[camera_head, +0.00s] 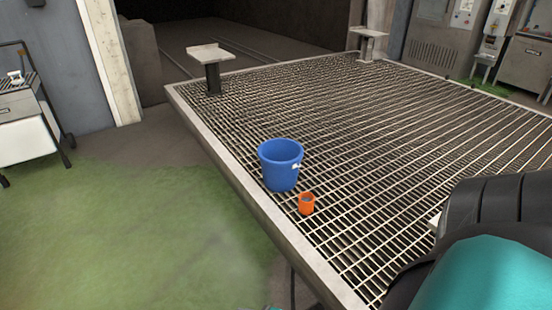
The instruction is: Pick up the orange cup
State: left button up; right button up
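The orange cup (306,204) stands upright on the metal grating platform (192,117), close to its left front edge. A black and teal part in the lower right corner looks like my own right arm. Neither gripper shows in the view.
Two small raised plates on posts stand at the platform's far edge, one at the left (210,54) and one further back (369,32). A white cart (25,135) is at the far left. Green floor (130,235) lies free left of the platform. Grey cabinets (440,45) stand at the back right.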

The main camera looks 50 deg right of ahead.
aim_at(306, 199)
jog(key=i+z, duration=0.2)
jog(key=i, duration=0.45)
jog(key=i+j+z, duration=0.2)
jog(key=i, duration=0.45)
jog(key=i+z, duration=0.2)
jog(key=z, duration=0.25)
jog(key=i+z, duration=0.2)
jog(key=z, duration=0.2)
jog(key=i+j+z, duration=0.15)
jog(key=z, duration=0.3)
jog(key=i+z, duration=0.15)
jog(key=z, duration=0.3)
jog(key=i+z, duration=0.1)
jog(key=z, duration=0.4)
jog(key=i+j+z, duration=0.1)
jog(key=z, duration=0.35)
jog(key=i+j+z, duration=0.1)
jog(key=z, duration=0.3)
jog(key=i+j+z, duration=0.25)
jog(key=z, duration=0.2)
jog(key=i, duration=0.05)
